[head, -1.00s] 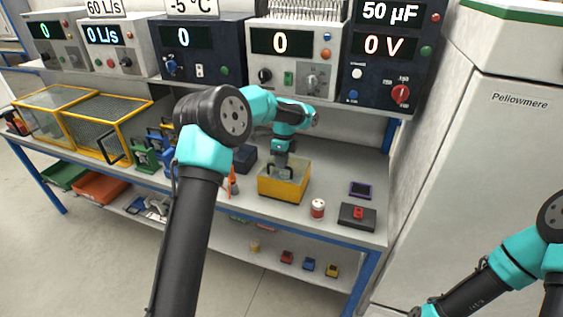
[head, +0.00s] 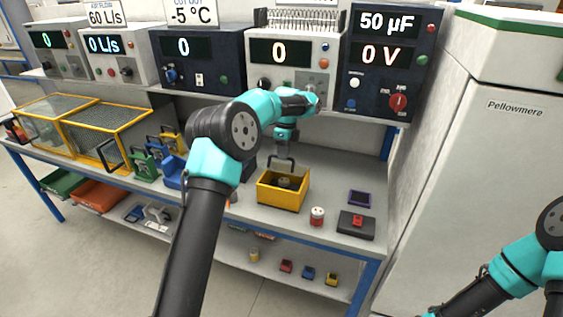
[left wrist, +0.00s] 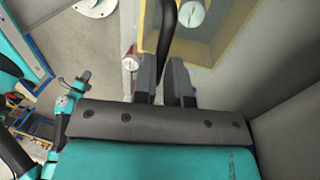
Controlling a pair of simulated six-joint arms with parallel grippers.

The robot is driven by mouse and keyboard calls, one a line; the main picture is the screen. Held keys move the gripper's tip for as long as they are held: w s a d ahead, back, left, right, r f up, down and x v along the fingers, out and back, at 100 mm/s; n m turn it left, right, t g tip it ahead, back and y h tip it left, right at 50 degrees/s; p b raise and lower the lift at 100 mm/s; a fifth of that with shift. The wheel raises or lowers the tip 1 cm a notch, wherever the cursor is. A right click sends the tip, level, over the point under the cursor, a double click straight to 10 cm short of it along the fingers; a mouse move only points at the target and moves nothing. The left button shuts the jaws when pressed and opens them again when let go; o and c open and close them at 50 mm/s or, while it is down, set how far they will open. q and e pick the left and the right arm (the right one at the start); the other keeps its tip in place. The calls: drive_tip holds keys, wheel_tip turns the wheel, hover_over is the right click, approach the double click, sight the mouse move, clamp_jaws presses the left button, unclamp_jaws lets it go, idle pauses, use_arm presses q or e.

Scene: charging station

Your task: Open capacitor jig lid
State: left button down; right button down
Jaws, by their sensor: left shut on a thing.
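The capacitor jig (head: 283,203) is a yellow open-topped box on the bench in the head view. Its inside shows, with a dark round part in it. My left gripper (head: 284,152) is above the jig's back part, shut on the dark lid handle (head: 281,162). In the left wrist view, the handle (left wrist: 167,35) runs up between the fingers of my left gripper (left wrist: 166,72), with a yellow jig wall (left wrist: 228,45) beyond. The lid panel itself is hard to make out. My right arm shows at the lower right, but its gripper is out of frame.
A red-and-white cylinder (head: 317,216) stands just right of the jig. A dark box with a red part (head: 356,223) and a purple-rimmed tray (head: 359,198) lie farther right. Instruments line the shelf above. A tall white cabinet (head: 500,180) stands to the right.

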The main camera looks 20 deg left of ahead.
use_arm(q)
drive_tip(key=shift+w+a+r, duration=0.1)
drive_tip(key=shift+w+r, duration=0.05)
drive_tip(key=shift+w, duration=0.6)
drive_tip(key=shift+w+r, duration=0.15)
drive_tip(key=shift+w, duration=0.6)
drive_tip(key=c, duration=1.5)
unclamp_jaws()
drive_tip(key=shift+w+f, duration=0.1)
drive_tip(key=shift+f, duration=0.05)
drive_tip(key=o, duration=0.3)
drive_tip(key=shift+r, duration=0.2)
drive_tip(key=shift+o, duration=0.2)
drive_tip(key=shift+r, duration=0.1)
